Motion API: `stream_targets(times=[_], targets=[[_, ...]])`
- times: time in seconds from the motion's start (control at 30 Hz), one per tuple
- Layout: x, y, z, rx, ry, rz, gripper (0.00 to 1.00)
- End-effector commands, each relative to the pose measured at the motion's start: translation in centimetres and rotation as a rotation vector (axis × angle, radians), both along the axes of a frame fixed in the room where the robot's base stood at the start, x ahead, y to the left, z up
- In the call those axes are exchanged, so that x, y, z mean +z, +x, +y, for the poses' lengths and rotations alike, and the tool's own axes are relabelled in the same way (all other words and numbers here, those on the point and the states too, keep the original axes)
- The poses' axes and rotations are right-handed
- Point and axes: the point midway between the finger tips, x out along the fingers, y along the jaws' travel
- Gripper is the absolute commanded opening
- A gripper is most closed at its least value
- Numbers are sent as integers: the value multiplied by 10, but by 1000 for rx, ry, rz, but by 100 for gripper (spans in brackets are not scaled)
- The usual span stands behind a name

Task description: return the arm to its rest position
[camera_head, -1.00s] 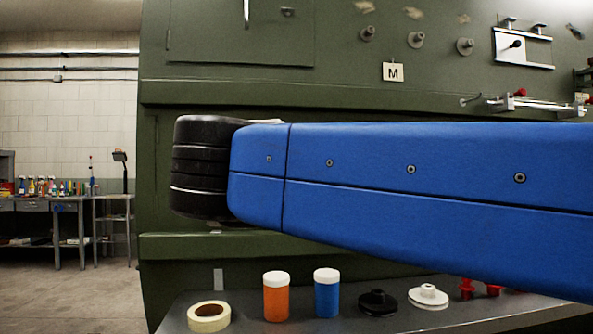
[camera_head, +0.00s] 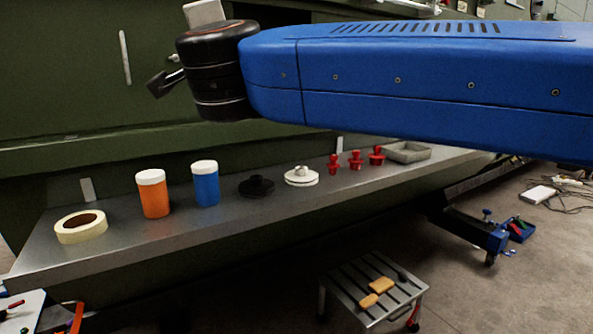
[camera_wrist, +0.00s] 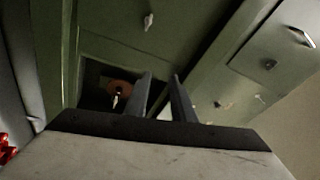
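My blue arm (camera_head: 420,80) reaches in from the right across the upper part of the head view. It ends at a black ribbed joint (camera_head: 215,75) in front of the green fuselage panel (camera_head: 70,70). Only small grey and dark parts show past that joint, and the fingertips cannot be made out there. In the wrist view, my gripper (camera_wrist: 161,78) shows two dark fingers with a clear gap between them. It is empty. Beyond the fingers are green structure and a dark recess with a copper-coloured disc (camera_wrist: 121,87).
Below the arm, a grey shelf (camera_head: 115,245) carries a tape roll (camera_head: 81,227), orange bottle (camera_head: 153,194), blue bottle (camera_head: 205,184), black disc part (camera_head: 256,187), white disc part (camera_head: 301,177), red pieces (camera_head: 356,160) and grey tray (camera_head: 408,152). A slatted stool (camera_head: 350,287) stands on the floor.

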Motion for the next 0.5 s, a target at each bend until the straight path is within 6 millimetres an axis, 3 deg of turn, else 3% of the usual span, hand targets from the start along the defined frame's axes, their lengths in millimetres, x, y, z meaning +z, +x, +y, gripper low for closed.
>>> stream_targets(times=[0.03, 0.27, 0.5], targets=[[-3, 7, -14, 9, -40, -23, 23], [-35, 18, -60, 83, -256, -91, 23], [-101, 17, -112, 150, -515, -80, 23]])
